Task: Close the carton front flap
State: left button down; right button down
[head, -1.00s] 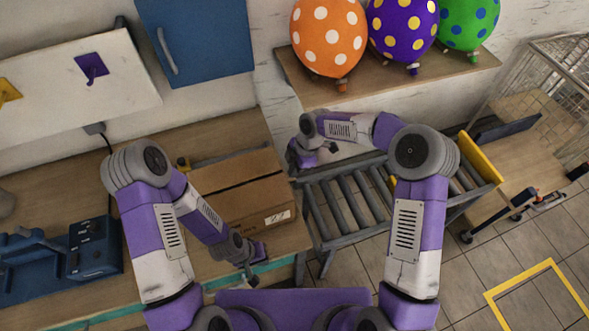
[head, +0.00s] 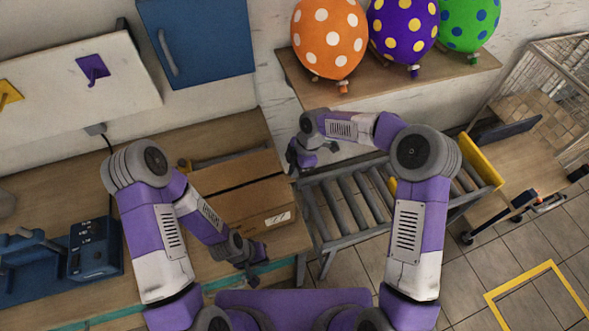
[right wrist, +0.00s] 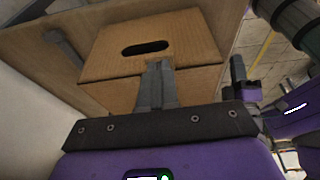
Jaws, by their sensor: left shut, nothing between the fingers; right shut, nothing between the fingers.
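The brown cardboard carton (head: 245,205) sits on the wooden table in the head view, with a dark seam across its top and a white label on its near side. In the right wrist view the carton (right wrist: 185,38) shows a panel with an oval hand hole. My right gripper (head: 303,166) is shut beside the carton's far right end. In the right wrist view its fingers (right wrist: 157,85) overlap the panel's lower edge; contact is unclear. I cannot tell which panel is the front flap.
A roller conveyor (head: 345,205) adjoins the table on the right. A blue machine (head: 90,250) stands on the table at the left. A shelf (head: 400,85) with balloons is behind. The tiled floor at the lower right is mostly open.

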jog(key=a+v, duration=0.1)
jog(key=v, duration=1.2)
jog(key=shift+w+r+p, duration=0.2)
jog(key=shift+w+p, duration=0.1)
jog(key=shift+w, duration=0.05)
jog(key=shift+a, duration=0.1)
